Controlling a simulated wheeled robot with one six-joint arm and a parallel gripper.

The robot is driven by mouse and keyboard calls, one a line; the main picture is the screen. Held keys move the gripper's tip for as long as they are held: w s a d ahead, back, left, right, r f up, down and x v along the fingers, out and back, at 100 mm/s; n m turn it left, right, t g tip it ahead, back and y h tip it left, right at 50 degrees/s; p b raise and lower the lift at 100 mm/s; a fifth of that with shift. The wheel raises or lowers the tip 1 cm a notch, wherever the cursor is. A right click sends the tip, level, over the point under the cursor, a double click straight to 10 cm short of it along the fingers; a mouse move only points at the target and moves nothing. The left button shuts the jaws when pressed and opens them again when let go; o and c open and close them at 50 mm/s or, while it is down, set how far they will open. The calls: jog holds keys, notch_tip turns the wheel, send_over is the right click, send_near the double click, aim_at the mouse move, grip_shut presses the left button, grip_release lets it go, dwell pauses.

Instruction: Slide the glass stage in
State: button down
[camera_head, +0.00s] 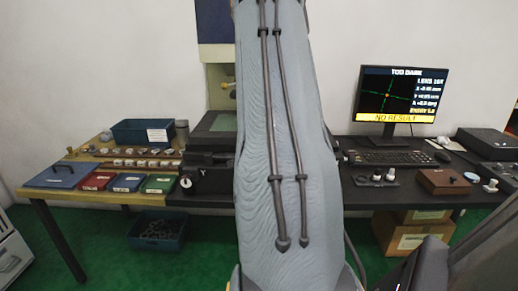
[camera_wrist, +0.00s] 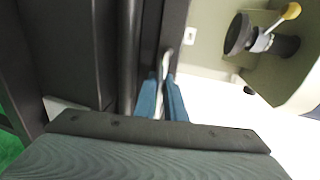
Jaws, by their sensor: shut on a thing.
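The glass stage (camera_head: 222,123) sits on the dark measuring machine at the middle of the bench, with a greenish glass top in a dark frame. Its right part is hidden behind my arm in the head view. In the wrist view my gripper (camera_wrist: 162,98) has its two blue fingers close together, shut on a slim pale metal piece (camera_wrist: 165,62) beside a long dark edge. I cannot tell for sure whether this piece belongs to the stage. My gripper is hidden in the head view.
The machine's pale column (camera_head: 217,85) rises behind the stage. Colored boxes and a ring rack (camera_head: 130,158) are at left. A monitor (camera_head: 402,95) reads "TOO DARK" and "NO RESULT" above a keyboard (camera_head: 390,157). A knob with a yellow-tipped lever (camera_wrist: 265,38) is at upper right in the wrist view.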

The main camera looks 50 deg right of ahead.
jog(key=shift+w, duration=0.1)
jog(key=c, duration=1.8)
grip_release()
jog(key=shift+a, duration=0.1)
jog(key=shift+b+v, duration=0.7)
jog(key=shift+v, duration=3.15)
